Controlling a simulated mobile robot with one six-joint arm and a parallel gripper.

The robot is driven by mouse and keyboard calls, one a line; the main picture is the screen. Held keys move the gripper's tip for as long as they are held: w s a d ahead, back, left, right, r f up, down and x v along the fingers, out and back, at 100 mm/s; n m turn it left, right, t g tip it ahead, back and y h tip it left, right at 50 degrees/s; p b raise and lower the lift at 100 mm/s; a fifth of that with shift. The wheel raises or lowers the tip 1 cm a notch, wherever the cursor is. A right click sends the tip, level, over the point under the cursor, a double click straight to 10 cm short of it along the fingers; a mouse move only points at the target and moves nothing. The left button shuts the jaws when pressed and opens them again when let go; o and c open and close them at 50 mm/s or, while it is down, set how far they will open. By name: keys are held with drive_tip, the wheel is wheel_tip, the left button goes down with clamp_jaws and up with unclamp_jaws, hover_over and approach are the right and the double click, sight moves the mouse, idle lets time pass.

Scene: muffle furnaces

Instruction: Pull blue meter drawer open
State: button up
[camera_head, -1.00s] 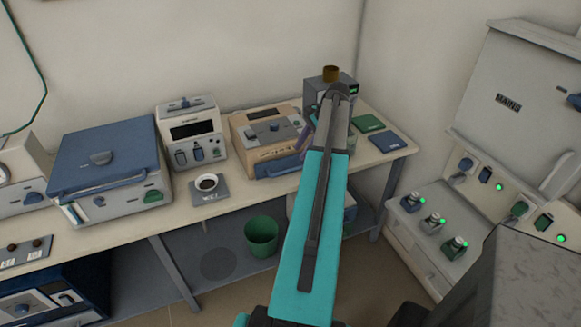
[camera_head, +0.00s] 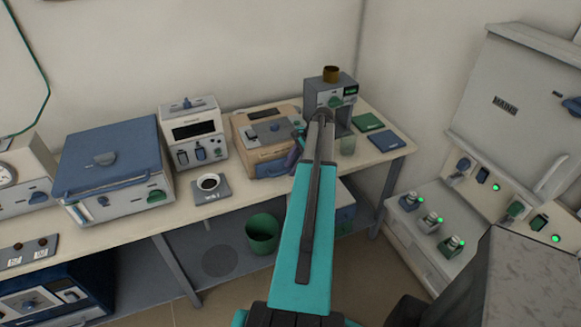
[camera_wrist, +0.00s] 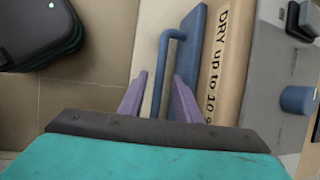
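The beige meter (camera_head: 249,135) stands on the bench in the head view, with a blue drawer (camera_head: 272,168) low in its front. The drawer looks closed. In the wrist view the blue drawer front (camera_wrist: 190,40) carries a blue bar handle (camera_wrist: 162,62). My gripper (camera_wrist: 160,76) has its two purple fingers apart, one on each side of the handle bar. I see a gap at both sides, and contact cannot be told. In the head view my gripper (camera_head: 294,152) is at the drawer's right end, largely hidden behind my arm.
A grey device with a brown cup on top (camera_head: 331,90) stands close right of the meter. A small clear beaker (camera_head: 348,146) and green and blue pads (camera_head: 368,121) are nearby. A green bin (camera_head: 262,232) is below the bench edge.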

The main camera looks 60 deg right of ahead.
drive_tip(key=shift+f, duration=0.15)
clamp_jaws()
drive_tip(key=shift+a, duration=0.6)
drive_tip(key=shift+d, duration=0.4)
drive_tip(key=s+a, duration=1)
drive_tip(key=s, duration=0.4)
drive_tip(key=shift+s+b, duration=0.3)
drive_tip(key=shift+b, duration=0.1)
unclamp_jaws()
drive_tip(key=shift+s, duration=0.1)
drive_tip(key=shift+a, duration=0.1)
